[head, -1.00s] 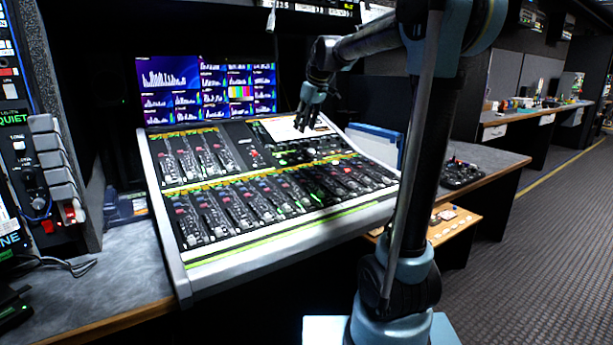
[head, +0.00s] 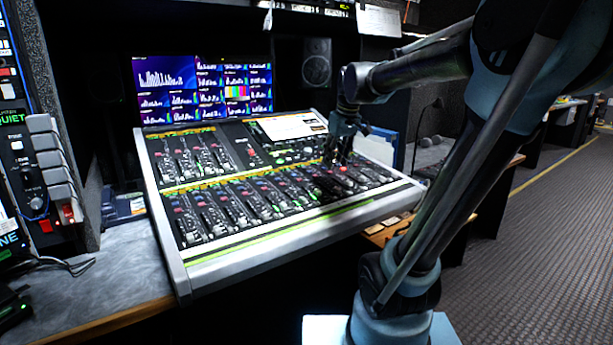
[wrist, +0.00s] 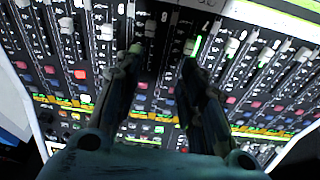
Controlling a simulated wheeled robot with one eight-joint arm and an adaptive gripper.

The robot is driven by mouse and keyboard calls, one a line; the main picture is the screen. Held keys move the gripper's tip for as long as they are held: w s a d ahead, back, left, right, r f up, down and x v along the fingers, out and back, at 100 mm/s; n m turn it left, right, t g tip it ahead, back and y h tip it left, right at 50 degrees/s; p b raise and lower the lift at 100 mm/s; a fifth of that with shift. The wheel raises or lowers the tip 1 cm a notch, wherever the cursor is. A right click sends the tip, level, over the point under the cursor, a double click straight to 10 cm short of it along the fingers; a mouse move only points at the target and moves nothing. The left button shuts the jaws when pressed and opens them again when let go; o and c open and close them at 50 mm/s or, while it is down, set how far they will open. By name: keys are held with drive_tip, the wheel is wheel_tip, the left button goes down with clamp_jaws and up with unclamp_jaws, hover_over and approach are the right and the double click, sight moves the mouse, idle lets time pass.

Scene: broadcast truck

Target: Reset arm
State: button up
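My gripper (head: 338,160) hangs over the right half of the mixing console (head: 300,222), pointing down at its faders. In the wrist view the two fingers of my gripper (wrist: 164,50) stand apart with a gap between them. Only the console's faders and buttons show in that gap, and nothing is held. My arm reaches in from the right side of the head view, bent at the elbow. Whether the fingertips touch the console cannot be told.
A multi-panel monitor (head: 205,90) stands behind the console. A rack panel with grey levers (head: 52,160) is at the left, above a grey desk (head: 110,270). A speaker (head: 317,62) is at the back. The carpeted floor (head: 540,260) at right is clear.

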drive_tip(key=s+d+f+m, duration=0.3)
drive_tip(key=s+d+f, duration=0.2)
drive_tip(key=s+f, duration=0.5)
drive_tip(key=s+d+f+m+h, duration=0.1)
drive_tip(key=s+d+f+m, duration=0.2)
drive_tip(key=s+f, duration=0.7)
drive_tip(key=shift+s+d+f+g+h, duration=0.15)
drive_tip(key=shift+s+d+g+h, duration=0.2)
drive_tip(key=shift+s+d, duration=0.55)
drive_tip(key=shift+w+f, duration=0.2)
drive_tip(key=shift+w, duration=0.25)
drive_tip(key=shift+a, duration=0.1)
